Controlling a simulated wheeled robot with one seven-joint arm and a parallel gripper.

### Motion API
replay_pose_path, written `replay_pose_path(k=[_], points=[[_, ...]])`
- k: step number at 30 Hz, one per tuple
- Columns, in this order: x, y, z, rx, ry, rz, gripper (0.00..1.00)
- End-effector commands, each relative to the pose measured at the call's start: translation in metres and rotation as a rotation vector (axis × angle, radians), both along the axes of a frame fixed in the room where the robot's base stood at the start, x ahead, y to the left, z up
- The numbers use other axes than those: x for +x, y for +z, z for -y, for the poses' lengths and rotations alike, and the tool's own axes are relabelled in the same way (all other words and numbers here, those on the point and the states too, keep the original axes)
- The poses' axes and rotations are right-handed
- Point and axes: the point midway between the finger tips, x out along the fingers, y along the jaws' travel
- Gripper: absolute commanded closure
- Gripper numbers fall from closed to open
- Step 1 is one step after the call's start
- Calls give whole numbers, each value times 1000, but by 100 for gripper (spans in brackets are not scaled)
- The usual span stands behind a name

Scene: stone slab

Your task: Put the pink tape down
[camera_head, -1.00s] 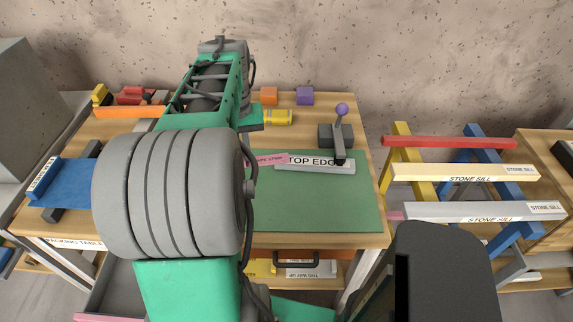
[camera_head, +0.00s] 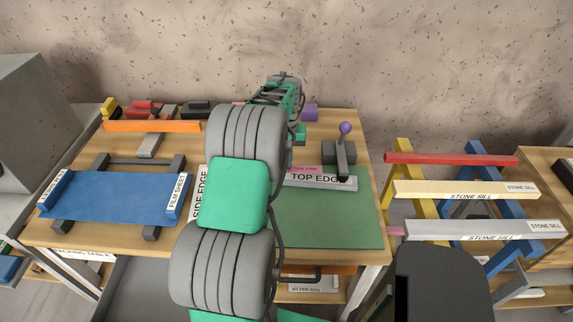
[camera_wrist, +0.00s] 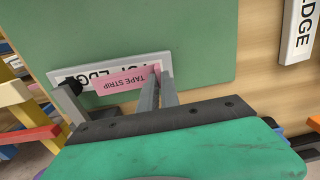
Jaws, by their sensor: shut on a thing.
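The pink tape strip (camera_wrist: 122,80), labelled "TAPE STRIP", is between the fingertips of my gripper (camera_wrist: 160,72) at its right end in the wrist view. My gripper is shut on it. The strip overlaps the white "TOP EDGE" bar (camera_wrist: 90,72) and covers part of its lettering; whether it touches the bar I cannot tell. In the head view the strip (camera_head: 304,169) shows at the bar's (camera_head: 325,181) upper left, partly behind my arm. The bar lies along the far side of the green mat (camera_head: 335,220). My fingertips are hidden in the head view.
A lever clamp with a purple knob (camera_head: 345,128) stands at the bar's right end. A "SIDE EDGE" bar (camera_head: 199,195) lies left of the mat. A blue film sheet (camera_head: 115,198) is on the left. Trestles with stone sills (camera_head: 465,190) stand right of the table.

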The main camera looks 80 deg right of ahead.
Motion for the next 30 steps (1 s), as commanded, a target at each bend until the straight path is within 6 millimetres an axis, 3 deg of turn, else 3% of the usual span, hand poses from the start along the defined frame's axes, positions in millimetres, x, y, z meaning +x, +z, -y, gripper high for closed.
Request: replay_pose_path(k=[6,15,16,24,30], points=[[0,-31,1,2,0,0,100],[0,-36,1,1,0,0,100],[0,-36,1,0,0,0,93],[0,-35,1,0,0,0,72],[0,-35,1,0,0,0,72]])
